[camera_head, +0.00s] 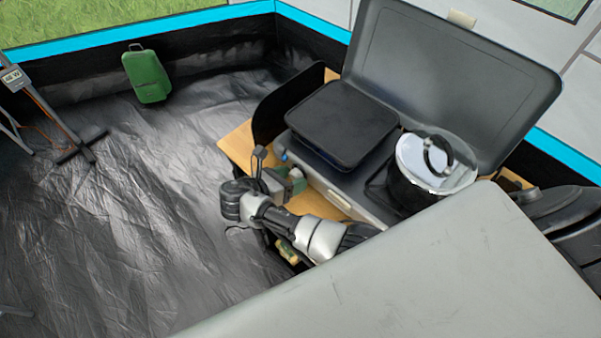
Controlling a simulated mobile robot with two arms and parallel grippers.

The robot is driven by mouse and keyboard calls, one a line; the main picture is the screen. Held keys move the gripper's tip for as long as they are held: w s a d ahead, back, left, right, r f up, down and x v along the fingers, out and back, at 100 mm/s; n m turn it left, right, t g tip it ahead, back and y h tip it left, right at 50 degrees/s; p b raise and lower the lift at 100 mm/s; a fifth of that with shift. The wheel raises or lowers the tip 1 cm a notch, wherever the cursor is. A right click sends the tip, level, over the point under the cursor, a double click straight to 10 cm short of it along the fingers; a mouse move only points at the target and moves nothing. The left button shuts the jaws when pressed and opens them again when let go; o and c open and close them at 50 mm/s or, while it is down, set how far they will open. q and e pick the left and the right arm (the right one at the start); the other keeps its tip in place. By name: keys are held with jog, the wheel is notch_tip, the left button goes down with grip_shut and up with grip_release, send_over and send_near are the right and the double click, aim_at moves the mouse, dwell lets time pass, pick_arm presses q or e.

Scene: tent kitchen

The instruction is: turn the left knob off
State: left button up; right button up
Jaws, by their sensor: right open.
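The camping stove (345,204) stands with its grey lid open, its front toward my right arm. My right gripper (279,165) is open at the left end of the stove's front, close to the front face. The left knob cannot be made out; the gripper and wrist cover that part of the front. A small green part (298,179) shows beside the gripper, and I cannot tell what it is. A bit of blue shows at the stove's left front corner. My left gripper is not in view.
A black griddle (343,122) sits on the stove's left side and a pot with a shiny lid (436,160) on its right. The stove rests on a wooden stand (238,146). A green case (147,75) stands on the dark floor, which is mostly clear at left.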

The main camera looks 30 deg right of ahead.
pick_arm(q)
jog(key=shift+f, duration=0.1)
pick_arm(e)
jog(key=shift+a, duration=0.1)
jog(key=shift+s+a+r, duration=0.1)
jog(key=shift+c, duration=0.4)
jog(key=c, duration=0.8)
jog(key=shift+r+m+t+p, duration=0.1)
jog(key=shift+m+t+p, duration=0.2)
jog(key=shift+m+p, duration=0.35)
jog(key=shift+m+t+y+p, duration=0.3)
jog(key=shift+m+t+p, duration=0.1)
jog(key=shift+p, duration=0.25)
jog(key=shift+m+t+p, duration=0.35)
jog(key=shift+m+t, duration=0.15)
jog(key=shift+m, duration=0.15)
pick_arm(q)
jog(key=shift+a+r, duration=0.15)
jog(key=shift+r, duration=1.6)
pick_arm(e)
jog(key=shift+d+m+t+y, duration=0.2)
jog(key=shift+m+t+y, duration=0.2)
jog(key=shift+m, duration=0.2)
